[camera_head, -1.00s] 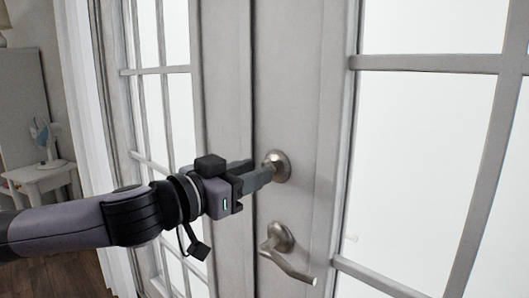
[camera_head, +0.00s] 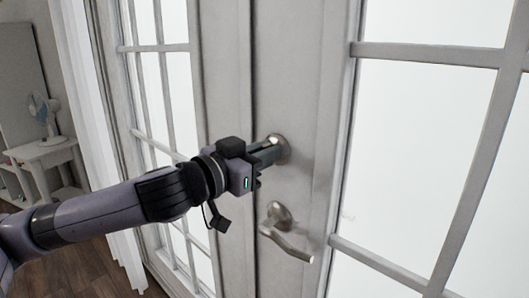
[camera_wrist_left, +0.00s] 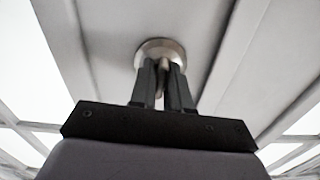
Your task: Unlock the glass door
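The white glass door (camera_head: 302,110) fills the middle and right of the head view. Its round metal deadbolt lock (camera_head: 283,146) sits above a lever handle (camera_head: 287,243). My left gripper (camera_head: 274,153) reaches in from the left with its fingers at the lock. In the left wrist view the two fingers (camera_wrist_left: 163,85) stand close together on either side of the lock's small thumb turn (camera_wrist_left: 163,72), in front of the round plate (camera_wrist_left: 160,48). They look shut on the thumb turn. My right gripper is not in view.
A second glass door panel (camera_head: 216,100) stands to the left, with a white curtain beside it. A small white table (camera_head: 42,155) with a fan (camera_head: 45,112) stands at the far left. The lever handle sticks out just below my gripper.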

